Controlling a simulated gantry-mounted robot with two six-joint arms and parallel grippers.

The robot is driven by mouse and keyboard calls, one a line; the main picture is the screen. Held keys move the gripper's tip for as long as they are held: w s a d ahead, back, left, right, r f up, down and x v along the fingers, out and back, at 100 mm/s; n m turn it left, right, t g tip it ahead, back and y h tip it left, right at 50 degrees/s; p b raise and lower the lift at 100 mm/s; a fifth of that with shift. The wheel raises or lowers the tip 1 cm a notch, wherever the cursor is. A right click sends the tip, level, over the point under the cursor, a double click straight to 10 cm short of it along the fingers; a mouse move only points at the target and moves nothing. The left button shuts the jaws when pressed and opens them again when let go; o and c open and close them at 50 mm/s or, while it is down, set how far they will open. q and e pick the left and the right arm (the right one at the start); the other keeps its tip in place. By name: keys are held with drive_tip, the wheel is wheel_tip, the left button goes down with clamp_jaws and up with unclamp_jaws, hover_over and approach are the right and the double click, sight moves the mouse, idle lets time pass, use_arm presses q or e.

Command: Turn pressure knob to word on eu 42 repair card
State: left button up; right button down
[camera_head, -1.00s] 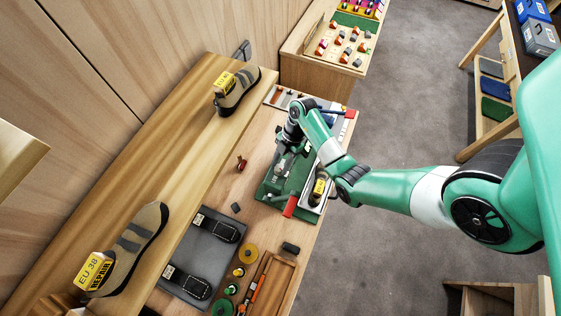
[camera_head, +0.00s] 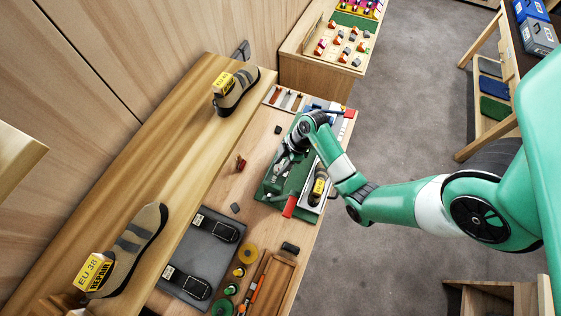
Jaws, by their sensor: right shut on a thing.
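My right gripper (camera_head: 282,164) reaches down over the green press (camera_head: 268,190) on the workbench. It is shut on a small part at the press, apparently the pressure knob, which the fingers and wrist mostly hide; its pointer and words are unreadable. A shoe (camera_head: 319,184) with a yellow label sits on the press's right side. A nearer shoe (camera_head: 135,245) carries a yellow card (camera_head: 93,271) reading EU 38 REPAIR. My left gripper is out of view.
A grey mat (camera_head: 190,272) with black straps, yellow and green rolls and a wooden tray (camera_head: 275,285) lie at the bench's near end. A red clip (camera_head: 240,162) and dark blocks lie left of the press. The shelf board (camera_head: 165,165) runs along the left.

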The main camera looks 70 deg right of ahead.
drive_tip(key=shift+a+m+t+h, duration=0.15)
drive_tip(key=shift+m+h, duration=0.25)
drive_tip(key=shift+m, duration=0.65)
drive_tip(key=shift+d+m+t+h, duration=0.15)
drive_tip(key=shift+m+h, duration=0.25)
drive_tip(key=shift+m, duration=0.65)
drive_tip(key=shift+a, duration=0.1)
drive_tip(key=shift+c, duration=2.2)
unclamp_jaws()
